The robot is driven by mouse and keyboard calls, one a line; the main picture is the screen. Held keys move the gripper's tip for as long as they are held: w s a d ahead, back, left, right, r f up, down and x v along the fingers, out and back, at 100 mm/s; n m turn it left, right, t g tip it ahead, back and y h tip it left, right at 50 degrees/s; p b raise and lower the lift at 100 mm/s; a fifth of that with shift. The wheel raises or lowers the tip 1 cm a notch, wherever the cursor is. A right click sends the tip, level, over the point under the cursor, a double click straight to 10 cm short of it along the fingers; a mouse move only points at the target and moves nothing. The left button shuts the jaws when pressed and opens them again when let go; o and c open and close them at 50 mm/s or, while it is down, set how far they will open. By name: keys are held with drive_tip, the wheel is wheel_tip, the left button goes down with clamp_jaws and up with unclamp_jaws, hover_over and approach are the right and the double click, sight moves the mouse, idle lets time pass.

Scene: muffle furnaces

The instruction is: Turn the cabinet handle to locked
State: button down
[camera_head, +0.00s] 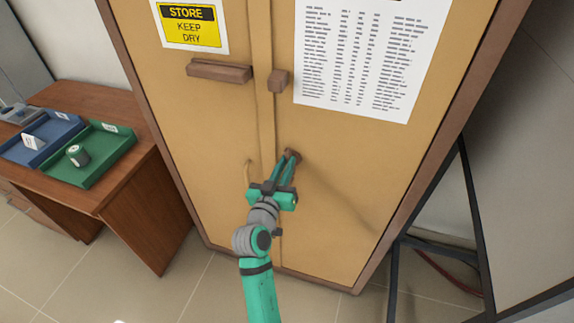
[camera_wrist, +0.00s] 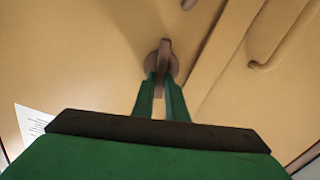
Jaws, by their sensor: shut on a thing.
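The tan two-door cabinet (camera_head: 330,190) stands in front of me with its doors closed. A small brown turn handle (camera_head: 294,154) sits on the right door, just right of the seam. In the wrist view the handle (camera_wrist: 165,50) is a narrow bar on a round base, and the bar runs roughly up and down in that picture. My gripper (camera_head: 289,163) is at the handle; in the wrist view its two green fingers (camera_wrist: 162,82) close on the bar's lower end from both sides. The fingers hide part of the bar. No lock marking is readable.
Higher up, a brown bar (camera_head: 219,72) and a brown block (camera_head: 278,81) stick out from the doors. A thin curved pull (camera_head: 248,170) is on the left door. A wooden desk (camera_head: 140,185) stands left, a dark metal frame (camera_head: 470,200) right.

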drive_tip(key=n, duration=0.3)
drive_tip(key=shift+a+f+n, duration=0.1)
drive_tip(key=shift+a+n, duration=0.1)
drive_tip(key=shift+n, duration=0.2)
drive_tip(key=shift+w+a+f+n, duration=0.1)
drive_tip(key=shift+f+n, duration=0.1)
drive_tip(key=shift+n, duration=1.75)
drive_tip(key=shift+a+f+n, duration=0.15)
drive_tip(key=shift+f+n, duration=0.1)
drive_tip(key=shift+n, duration=1.65)
drive_tip(key=shift+w+a+f+n, duration=0.1)
drive_tip(key=shift+f+n, duration=0.1)
drive_tip(key=shift+n, duration=1.75)
drive_tip(key=c, duration=1.8)
unclamp_jaws()
drive_tip(key=shift+o, duration=0.2)
